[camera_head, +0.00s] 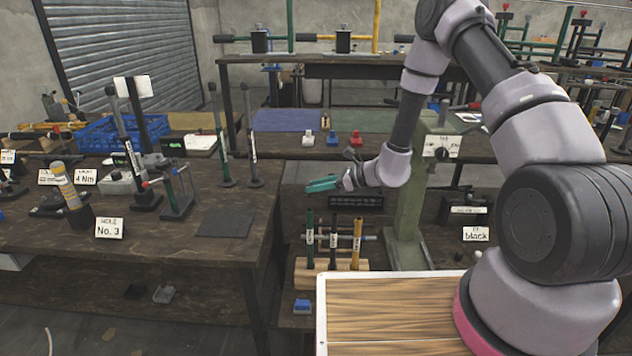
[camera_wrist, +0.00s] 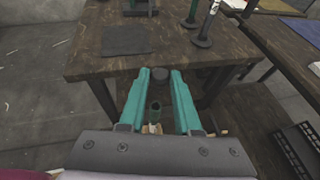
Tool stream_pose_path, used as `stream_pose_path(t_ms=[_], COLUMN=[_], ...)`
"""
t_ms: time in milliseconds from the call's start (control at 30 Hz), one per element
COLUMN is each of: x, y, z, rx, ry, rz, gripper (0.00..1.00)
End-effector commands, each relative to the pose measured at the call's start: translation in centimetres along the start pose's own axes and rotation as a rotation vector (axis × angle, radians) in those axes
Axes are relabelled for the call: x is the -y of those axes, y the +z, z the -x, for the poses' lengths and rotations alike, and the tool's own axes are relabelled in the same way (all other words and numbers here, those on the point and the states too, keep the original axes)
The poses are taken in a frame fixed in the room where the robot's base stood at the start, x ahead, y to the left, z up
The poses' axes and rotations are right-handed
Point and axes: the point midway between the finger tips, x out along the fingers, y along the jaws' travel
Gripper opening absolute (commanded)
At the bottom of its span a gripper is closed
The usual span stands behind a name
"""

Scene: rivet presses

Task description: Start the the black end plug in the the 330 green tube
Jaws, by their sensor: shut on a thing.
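My gripper (camera_head: 322,184) has teal jaws and hangs over the gap between the benches, above a low rack of tubes. In the wrist view, the jaws (camera_wrist: 159,80) are closed on a dark round piece that looks like the black end plug (camera_wrist: 158,77). A green tube (camera_head: 310,240) stands upright in the rack, below and slightly left of my gripper. Its open top (camera_wrist: 155,106) shows between the jaws in the wrist view, apart from the plug. Another green upright (camera_head: 219,140) stands on the left bench. The labels are too small to read, so which is 330 is unclear.
A black tube (camera_head: 333,240) and a yellow tube (camera_head: 357,240) stand beside the green one in the wooden rack (camera_head: 330,277). The left bench (camera_head: 245,200) edge is close by. A grey-green post (camera_head: 410,205) stands right of the rack.

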Motion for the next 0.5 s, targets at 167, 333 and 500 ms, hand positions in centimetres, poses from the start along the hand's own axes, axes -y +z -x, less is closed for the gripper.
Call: stream_pose_path(t_ms=[167, 333, 500], x=[0.0, 0.0, 0.0], y=[-1.7, -2.9, -3.5], z=[-0.7, -1.2, -1.4], rx=[-0.001, -0.001, -0.001], ry=[0.0, 0.0, 0.0], rz=[-0.001, 0.001, 0.001], gripper=[0.0, 0.0, 0.0])
